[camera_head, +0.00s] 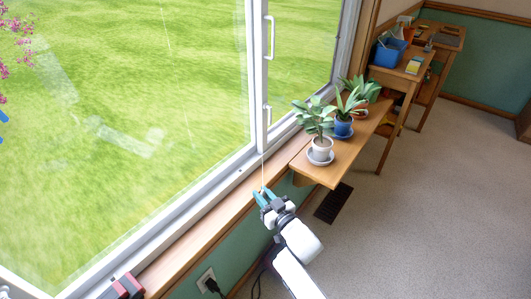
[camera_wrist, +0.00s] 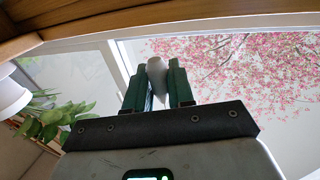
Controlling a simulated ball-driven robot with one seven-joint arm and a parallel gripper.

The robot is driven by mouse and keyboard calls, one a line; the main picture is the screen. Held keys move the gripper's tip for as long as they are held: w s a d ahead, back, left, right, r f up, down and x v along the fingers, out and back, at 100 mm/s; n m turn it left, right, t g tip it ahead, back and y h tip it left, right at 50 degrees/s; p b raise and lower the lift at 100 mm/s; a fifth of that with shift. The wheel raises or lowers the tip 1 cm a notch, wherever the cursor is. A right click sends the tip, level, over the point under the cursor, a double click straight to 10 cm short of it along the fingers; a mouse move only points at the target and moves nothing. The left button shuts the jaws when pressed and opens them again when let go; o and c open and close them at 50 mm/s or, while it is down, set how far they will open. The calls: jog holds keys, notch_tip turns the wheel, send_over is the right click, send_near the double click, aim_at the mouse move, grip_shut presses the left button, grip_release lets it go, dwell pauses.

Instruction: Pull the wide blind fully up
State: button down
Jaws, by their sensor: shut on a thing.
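My gripper (camera_head: 264,195) is in front of the window sill in the head view, its teal fingers shut on the lower end of a thin pale cord (camera_head: 262,172). The cord runs up from the fingers along the window frame. In the wrist view my gripper (camera_wrist: 158,88) has its two dark green fingers on either side of a grey rounded cord knob (camera_wrist: 157,78). The wide blind's slats or fabric do not show in either view, and the window glass is uncovered where it shows.
The wooden sill (camera_head: 190,236) runs below the window (camera_head: 130,110). To the right, a wooden shelf (camera_head: 322,172) bears several potted plants, with a desk (camera_head: 415,70) behind. A red object (camera_head: 122,288) is at lower left. Carpet (camera_head: 430,210) is clear at right.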

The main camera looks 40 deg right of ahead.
notch_tip(320, 180, down, 6)
jog(key=b, duration=0.4)
jog(key=shift+s, duration=0.1)
notch_tip(320, 180, down, 9)
jog(key=b, duration=0.8)
notch_tip(320, 180, down, 9)
jog(key=b, duration=0.8)
notch_tip(320, 180, down, 7)
jog(key=b, duration=0.6)
jog(key=c, duration=0.8)
grip_release()
jog(key=shift+r, duration=0.25)
